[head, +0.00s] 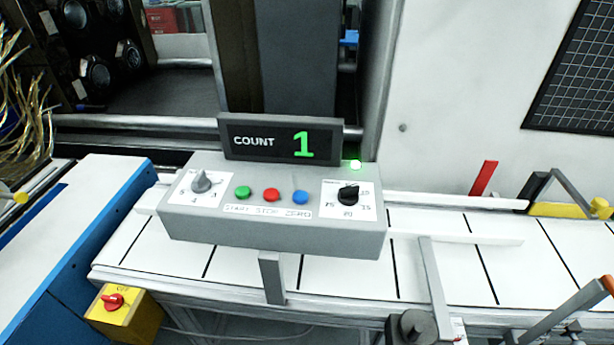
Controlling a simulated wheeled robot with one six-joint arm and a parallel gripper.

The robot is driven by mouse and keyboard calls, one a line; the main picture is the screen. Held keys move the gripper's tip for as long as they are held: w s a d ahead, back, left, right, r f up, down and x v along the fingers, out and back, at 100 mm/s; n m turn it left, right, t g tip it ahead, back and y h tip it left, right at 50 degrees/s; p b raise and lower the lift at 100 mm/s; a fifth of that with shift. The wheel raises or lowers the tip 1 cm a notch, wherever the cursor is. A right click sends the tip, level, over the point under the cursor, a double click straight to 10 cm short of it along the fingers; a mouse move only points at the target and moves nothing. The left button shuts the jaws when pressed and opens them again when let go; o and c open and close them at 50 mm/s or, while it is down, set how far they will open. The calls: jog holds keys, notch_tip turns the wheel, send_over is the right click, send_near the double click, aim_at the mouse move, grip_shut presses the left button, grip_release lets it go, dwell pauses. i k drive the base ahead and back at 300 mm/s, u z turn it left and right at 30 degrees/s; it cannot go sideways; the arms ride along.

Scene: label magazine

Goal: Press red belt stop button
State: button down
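The red stop button (271,195) sits on the sloped top of a grey control box (270,233), between a green button (243,192) and a blue button (300,197). The labels below read START, STOP and ZERO. My gripper is not seen in the head view, and nothing covers the red button.
A grey knob (201,183) and a black knob (348,195) flank the buttons. The white slatted belt (450,262) runs beneath the box. A yellow box with a red switch (113,302) hangs at lower left. Metal bars (434,285) stand at lower right.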

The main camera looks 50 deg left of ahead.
aim_at(270, 194)
jog(key=u, duration=1.75)
